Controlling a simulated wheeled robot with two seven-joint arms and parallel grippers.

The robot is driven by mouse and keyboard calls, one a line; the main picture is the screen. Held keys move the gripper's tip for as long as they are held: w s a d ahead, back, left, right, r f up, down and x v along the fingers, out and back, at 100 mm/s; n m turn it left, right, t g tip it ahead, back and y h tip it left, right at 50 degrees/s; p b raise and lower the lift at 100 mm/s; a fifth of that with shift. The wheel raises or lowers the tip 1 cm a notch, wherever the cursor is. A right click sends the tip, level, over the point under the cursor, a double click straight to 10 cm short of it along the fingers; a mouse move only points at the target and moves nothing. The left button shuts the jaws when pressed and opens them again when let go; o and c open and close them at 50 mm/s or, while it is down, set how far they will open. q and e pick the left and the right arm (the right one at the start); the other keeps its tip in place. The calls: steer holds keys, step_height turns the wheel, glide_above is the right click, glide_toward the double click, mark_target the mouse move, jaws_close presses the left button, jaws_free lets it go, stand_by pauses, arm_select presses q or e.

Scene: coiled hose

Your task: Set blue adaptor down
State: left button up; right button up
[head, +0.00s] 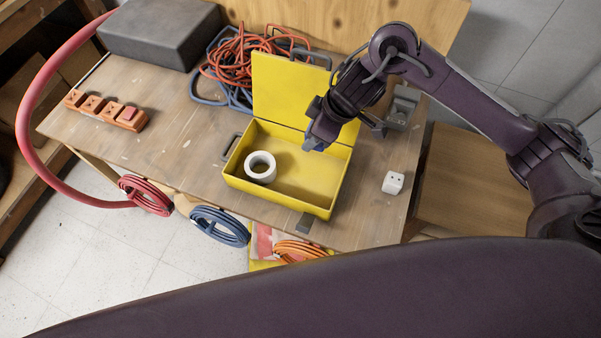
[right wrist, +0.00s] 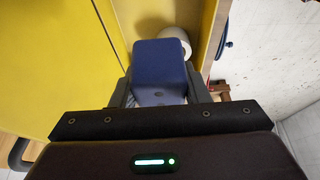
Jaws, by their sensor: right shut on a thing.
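The blue adaptor (right wrist: 160,70) is a rounded block between the fingers of my right gripper (right wrist: 163,95) in the right wrist view. In the head view my right gripper (head: 316,141) points down over the right part of the open yellow box (head: 277,199), near its raised lid (head: 285,92). The gripper is shut on the adaptor, which shows only as a small dark blue patch there. I cannot tell its exact height above the box floor. My left gripper is not in view.
A white tape roll (head: 260,167) is in the box's left part; its right part looks clear. A white cube adaptor (head: 393,183) sits right of the box. An orange power strip (head: 105,110), tangled cables (head: 235,62) and a grey case (head: 160,32) are to the left and back.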

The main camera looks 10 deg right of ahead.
glide_above(307, 179)
steer(key=d, duration=0.1)
steer(key=f, duration=1.3)
steer(key=shift+s+d+f, duration=0.15)
steer(key=shift+s+f, duration=0.2)
steer(key=shift+f, duration=0.05)
step_height(307, 179, down, 5)
steer(key=shift+r, duration=0.1)
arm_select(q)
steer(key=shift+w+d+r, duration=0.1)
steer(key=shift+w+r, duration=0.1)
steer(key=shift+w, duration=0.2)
arm_select(e)
steer(key=shift+f, duration=0.25)
steer(key=o, duration=1)
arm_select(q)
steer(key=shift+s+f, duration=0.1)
